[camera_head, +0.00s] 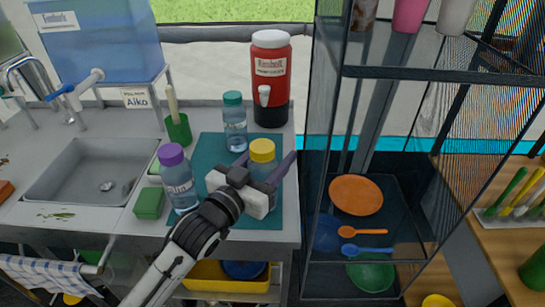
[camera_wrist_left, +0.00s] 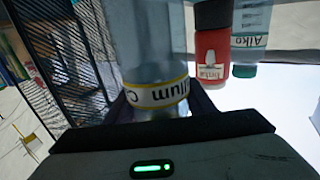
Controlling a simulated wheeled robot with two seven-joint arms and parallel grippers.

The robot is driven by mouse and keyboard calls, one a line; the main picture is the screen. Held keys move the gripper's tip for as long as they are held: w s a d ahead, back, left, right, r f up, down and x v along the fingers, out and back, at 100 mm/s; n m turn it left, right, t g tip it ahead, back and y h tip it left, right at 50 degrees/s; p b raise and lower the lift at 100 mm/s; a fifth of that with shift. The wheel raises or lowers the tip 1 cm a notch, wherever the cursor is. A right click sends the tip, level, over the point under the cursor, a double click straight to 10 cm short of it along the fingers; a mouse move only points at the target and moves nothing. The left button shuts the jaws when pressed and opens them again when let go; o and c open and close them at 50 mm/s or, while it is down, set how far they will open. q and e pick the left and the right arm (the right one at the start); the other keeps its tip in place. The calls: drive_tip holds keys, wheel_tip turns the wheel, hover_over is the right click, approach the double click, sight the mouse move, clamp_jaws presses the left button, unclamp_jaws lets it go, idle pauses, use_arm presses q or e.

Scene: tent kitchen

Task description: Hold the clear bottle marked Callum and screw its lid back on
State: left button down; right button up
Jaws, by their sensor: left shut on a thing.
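The clear bottle marked Callum (camera_wrist_left: 155,60) shows upside down in the left wrist view, with part of its name readable on a yellow-edged label. In the head view, the bottle (camera_head: 261,177) is upright at the front right of the teal mat, with a yellow lid (camera_head: 262,150) at its top. I cannot tell if the lid is tight. My left gripper (camera_head: 268,177) is shut around the bottle's side, below the lid. The gripper hides part of the bottle, and whether its base touches the mat is unclear. My right gripper is in neither view.
A purple-lidded bottle (camera_head: 178,180) stands left of the gripper. A teal-lidded bottle (camera_head: 235,122) stands behind on the mat (camera_head: 209,145). A red drink dispenser (camera_head: 271,75) is at the back. The sink (camera_head: 88,175) lies left; a mesh shelf (camera_head: 350,165) stands right.

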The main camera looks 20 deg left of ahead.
use_arm(q)
drive_tip(key=shift+f, duration=0.2)
drive_tip(key=shift+f, duration=0.15)
drive_tip(key=c, duration=0.8)
unclamp_jaws()
drive_tip(key=b, duration=0.1)
approach(254, 176)
drive_tip(key=shift+x, duration=2.55)
